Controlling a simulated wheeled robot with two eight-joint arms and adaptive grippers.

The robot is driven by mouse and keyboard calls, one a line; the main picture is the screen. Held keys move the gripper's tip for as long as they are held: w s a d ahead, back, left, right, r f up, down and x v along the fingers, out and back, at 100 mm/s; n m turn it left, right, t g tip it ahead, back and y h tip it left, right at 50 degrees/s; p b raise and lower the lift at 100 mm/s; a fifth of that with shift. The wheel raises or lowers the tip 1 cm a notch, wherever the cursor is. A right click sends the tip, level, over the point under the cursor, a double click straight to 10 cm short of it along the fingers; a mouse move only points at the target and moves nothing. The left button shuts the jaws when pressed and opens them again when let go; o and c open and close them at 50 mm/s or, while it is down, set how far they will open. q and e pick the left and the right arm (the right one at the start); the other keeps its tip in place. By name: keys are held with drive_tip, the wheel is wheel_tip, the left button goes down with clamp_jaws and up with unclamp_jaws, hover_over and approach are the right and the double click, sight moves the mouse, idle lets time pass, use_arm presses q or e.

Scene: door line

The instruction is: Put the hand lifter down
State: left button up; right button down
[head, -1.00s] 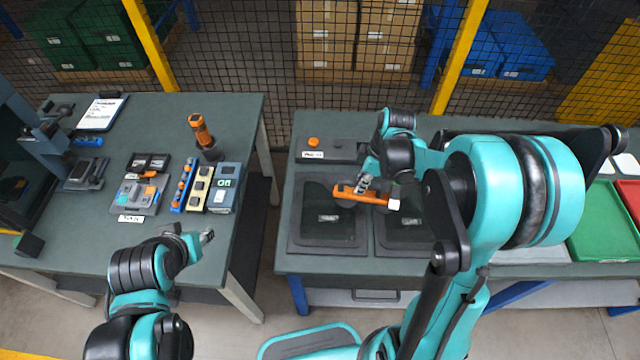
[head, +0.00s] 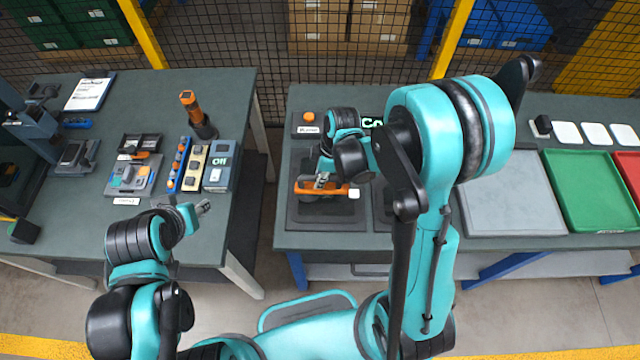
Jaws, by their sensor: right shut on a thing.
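The hand lifter appears to be the orange bar (head: 336,192) with a white end in the head view. My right gripper (head: 321,184) is shut on it from above. The lifter is over the left dark square pad (head: 299,214) on the right-hand table. I cannot tell whether it touches the pad. A second dark pad (head: 382,216) is beside it, mostly hidden by my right arm. My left gripper (head: 203,208) is over the front right part of the left table, apart from the items there; its jaw opening is unclear.
The left table (head: 230,95) bears an orange tool (head: 190,103) in a black holder and several small trays and devices. The right table (head: 555,108) bears a grey tray (head: 510,190), a green tray (head: 590,190) and white pieces. A gap separates the tables. A mesh fence stands behind.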

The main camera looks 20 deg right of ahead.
sight(327, 185)
wheel_tip(327, 185, down, 4)
drive_tip(key=shift+w+r+b, duration=0.1)
drive_tip(key=shift+r+b, duration=0.15)
drive_tip(key=shift+b, duration=0.1)
drive_tip(key=shift+f, duration=0.1)
drive_tip(key=c, duration=1.5)
unclamp_jaws()
